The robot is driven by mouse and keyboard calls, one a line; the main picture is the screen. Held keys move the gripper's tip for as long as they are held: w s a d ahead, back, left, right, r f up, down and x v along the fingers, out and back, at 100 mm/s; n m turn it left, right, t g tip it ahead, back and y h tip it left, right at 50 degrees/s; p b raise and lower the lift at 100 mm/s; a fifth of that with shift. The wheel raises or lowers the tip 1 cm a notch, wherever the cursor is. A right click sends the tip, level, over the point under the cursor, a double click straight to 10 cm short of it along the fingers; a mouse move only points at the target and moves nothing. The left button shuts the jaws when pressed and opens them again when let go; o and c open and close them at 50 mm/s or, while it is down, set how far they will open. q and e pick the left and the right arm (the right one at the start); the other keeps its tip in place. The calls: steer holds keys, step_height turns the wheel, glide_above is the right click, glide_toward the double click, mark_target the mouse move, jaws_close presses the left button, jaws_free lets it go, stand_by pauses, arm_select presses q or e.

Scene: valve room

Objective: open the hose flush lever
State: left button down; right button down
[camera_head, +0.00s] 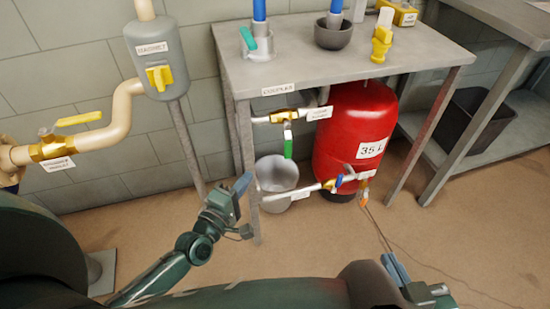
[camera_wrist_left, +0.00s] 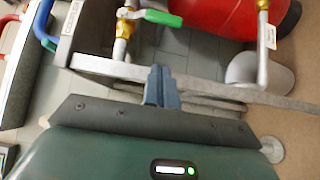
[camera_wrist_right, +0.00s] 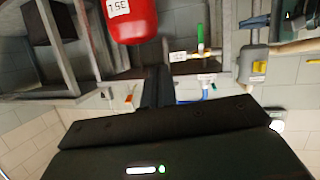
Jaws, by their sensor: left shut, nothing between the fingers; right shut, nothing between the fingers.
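A green lever (camera_head: 288,140) hangs down from a brass valve (camera_head: 283,116) on the pipe under the steel table. A small label (camera_head: 319,113) sits beside this valve, too small to read surely. The green lever also shows in the left wrist view (camera_wrist_left: 160,17) and the right wrist view (camera_wrist_right: 201,38). My left gripper (camera_head: 243,184) is shut and empty, below and left of the lever, apart from it, in front of a table leg. My right gripper (camera_head: 396,268) is shut and empty at the lower right, far from the lever.
A red 35 L tank (camera_head: 352,130) stands under the table (camera_head: 300,72). A grey bucket (camera_head: 277,175) sits below the green lever. A lower pipe with a blue-handled valve (camera_head: 339,182) runs to the tank. A yellow lever (camera_head: 78,119) is on the left pipe.

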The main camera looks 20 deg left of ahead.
mark_target(288, 141)
arm_select(q)
steer(key=w+d+b, duration=0.1)
steer(key=w+d, duration=0.3)
steer(key=w, duration=0.5)
steer(key=shift+w+d, duration=0.4)
arm_select(e)
steer(key=shift+w+a+n+t+y, duration=0.15)
steer(key=shift+w+n+t+y, duration=0.2)
steer(key=shift+t, duration=0.35)
arm_select(q)
steer(key=shift+f+b, duration=0.1)
steer(key=shift+b, duration=0.3)
arm_select(e)
steer(key=shift+f, duration=0.1)
